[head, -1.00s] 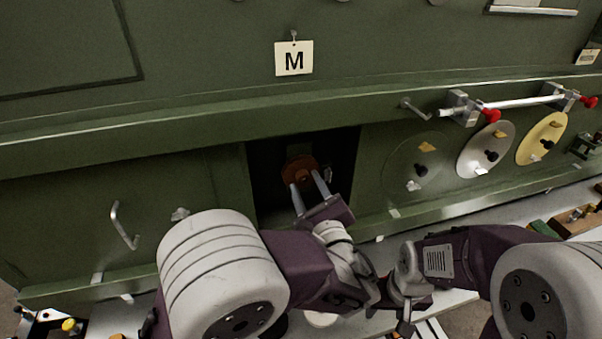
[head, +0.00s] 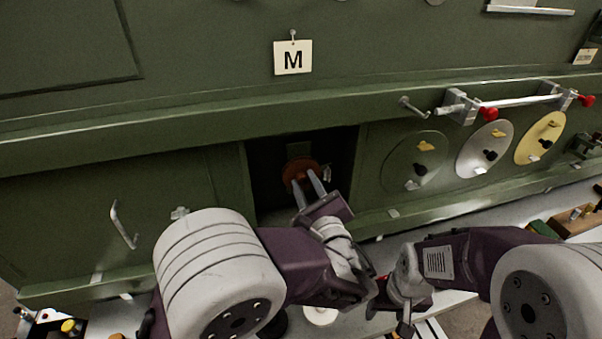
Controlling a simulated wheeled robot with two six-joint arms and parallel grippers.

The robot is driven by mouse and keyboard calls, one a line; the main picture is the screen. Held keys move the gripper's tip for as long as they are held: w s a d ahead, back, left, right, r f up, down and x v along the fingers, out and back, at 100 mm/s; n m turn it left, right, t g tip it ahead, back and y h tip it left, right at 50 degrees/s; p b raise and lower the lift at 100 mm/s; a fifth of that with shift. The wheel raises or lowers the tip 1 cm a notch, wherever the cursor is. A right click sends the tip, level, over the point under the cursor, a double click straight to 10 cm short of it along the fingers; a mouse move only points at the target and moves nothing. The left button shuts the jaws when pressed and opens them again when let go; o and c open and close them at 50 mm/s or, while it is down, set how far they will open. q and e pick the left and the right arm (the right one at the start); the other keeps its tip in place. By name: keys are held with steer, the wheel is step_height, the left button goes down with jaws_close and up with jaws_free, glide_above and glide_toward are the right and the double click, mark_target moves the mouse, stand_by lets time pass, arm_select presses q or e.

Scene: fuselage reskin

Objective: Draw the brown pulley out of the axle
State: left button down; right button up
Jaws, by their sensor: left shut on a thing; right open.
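The brown pulley (head: 298,168) is inside the dark opening in the green fuselage wall. My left gripper (head: 308,184) reaches into the opening from below, its two pale fingers shut on the pulley's front. The axle is not clearly visible; a small greyish block (head: 299,149) shows just above and behind the pulley. A small metal piece (head: 327,174) sits to the right of the fingers. My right gripper (head: 404,318) is low in front of the wall, away from the pulley; its fingertips are hard to make out.
Green, silver (head: 486,149) and yellow (head: 540,138) discs stand on the wall to the right, below a rail with red knobs (head: 488,114). A white M tag (head: 293,58) hangs above. A pale ledge (head: 470,222) runs below.

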arm_select(q)
steer(key=shift+v, duration=1.75)
steer(key=v, duration=0.3)
